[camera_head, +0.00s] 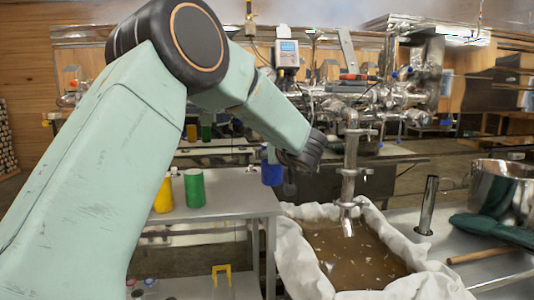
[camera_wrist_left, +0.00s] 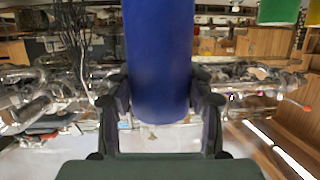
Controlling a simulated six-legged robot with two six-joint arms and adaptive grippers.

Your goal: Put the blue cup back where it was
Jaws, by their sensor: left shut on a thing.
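The blue cup (camera_head: 271,173) is at the right end of the grey metal table (camera_head: 236,186), partly hidden behind my left gripper (camera_head: 287,174). In the left wrist view the blue cup (camera_wrist_left: 158,55) stands between the two fingers of my left gripper (camera_wrist_left: 160,100), which is shut on it. I cannot tell whether the cup's base touches anything. A yellow cup (camera_head: 163,195) and a green cup (camera_head: 194,188) stand upright on the table to the left. The green cup (camera_wrist_left: 278,11) also shows in the wrist view. My right gripper is not in view.
A cloth-lined basin (camera_head: 290,250) of brown liquid lies right of the table, under a metal spout (camera_head: 347,185). A steel pot (camera_head: 503,190) and a dark green cloth (camera_head: 495,229) are at the far right. The table between the green and blue cups is clear.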

